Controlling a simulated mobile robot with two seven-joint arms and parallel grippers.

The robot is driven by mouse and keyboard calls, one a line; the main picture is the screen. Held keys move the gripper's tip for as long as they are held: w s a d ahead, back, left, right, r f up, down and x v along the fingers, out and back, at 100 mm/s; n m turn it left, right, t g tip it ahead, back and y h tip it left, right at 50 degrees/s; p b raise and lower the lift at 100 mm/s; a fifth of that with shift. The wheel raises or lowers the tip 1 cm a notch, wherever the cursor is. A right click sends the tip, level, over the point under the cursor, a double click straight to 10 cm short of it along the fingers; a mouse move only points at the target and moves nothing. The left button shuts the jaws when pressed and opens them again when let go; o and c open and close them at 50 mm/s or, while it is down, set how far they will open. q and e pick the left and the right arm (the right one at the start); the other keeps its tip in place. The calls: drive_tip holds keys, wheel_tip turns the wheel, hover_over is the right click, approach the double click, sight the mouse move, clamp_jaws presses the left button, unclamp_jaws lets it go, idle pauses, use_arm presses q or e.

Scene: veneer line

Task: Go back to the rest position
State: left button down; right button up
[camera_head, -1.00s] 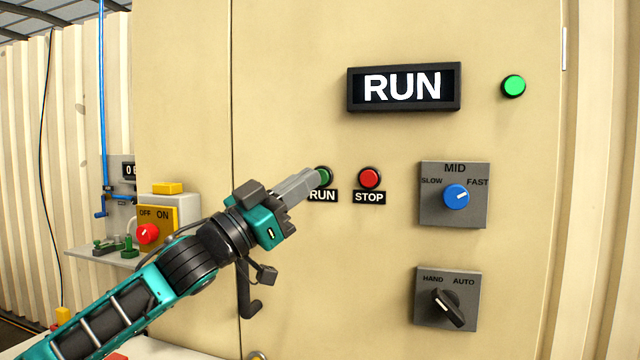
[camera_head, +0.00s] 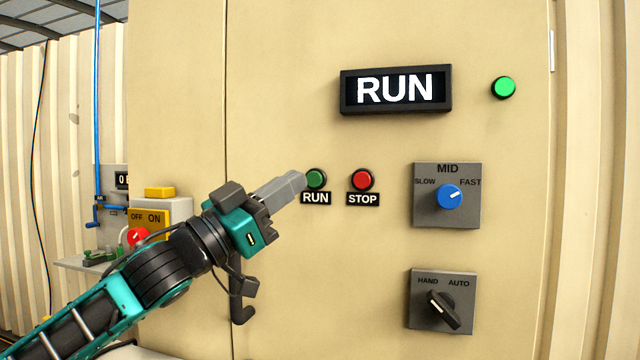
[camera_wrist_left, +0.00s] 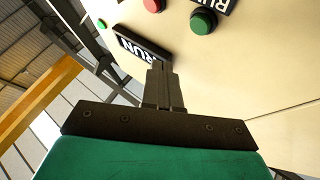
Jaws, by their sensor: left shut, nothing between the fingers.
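My left gripper (camera_head: 296,184) is shut and empty. In the head view its fingertips are just left of the green RUN button (camera_head: 316,179), and the button's face shows clear of them. In the left wrist view the shut fingers (camera_wrist_left: 157,68) point towards the panel, and the green button (camera_wrist_left: 203,21) is to their upper right. The red STOP button (camera_head: 362,179) is right of the green one. The display (camera_head: 395,89) above reads RUN, and the round lamp (camera_head: 503,87) beside it is bright green. My right gripper is not in view.
The beige cabinet door (camera_head: 290,60) fills the middle. A blue speed knob (camera_head: 449,196) and a black HAND/AUTO switch (camera_head: 443,309) are at right. At left are a yellow OFF/ON box (camera_head: 150,220) with a red knob and a blue pipe (camera_head: 98,90).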

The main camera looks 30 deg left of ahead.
use_arm(q)
drive_tip(key=w+f+n+g+y, duration=0.2)
drive_tip(key=f+y, duration=0.1)
drive_tip(key=f, duration=1.3)
drive_tip(key=w+f+n+g+y, duration=0.1)
drive_tip(key=f+n+g+y, duration=0.15)
drive_tip(key=f, duration=1.25)
drive_tip(key=s+d+f+g, duration=0.2)
drive_tip(key=s+d+f, duration=0.2)
drive_tip(key=f, duration=0.5)
drive_tip(key=s+d+f+g+y+p, duration=0.1)
drive_tip(key=s+d+f, duration=0.3)
drive_tip(key=s+f, duration=0.4)
drive_tip(key=s+d+f+g+y, duration=0.1)
drive_tip(key=s+d+f+g, duration=0.2)
drive_tip(key=s+f, duration=0.3)
wheel_tip(320, 180, down, 4)
drive_tip(key=shift+s+d+f+p, duration=0.1)
drive_tip(key=shift+s+d+p, duration=0.2)
drive_tip(key=shift+d, duration=0.6)
drive_tip(key=shift+w, duration=0.1)
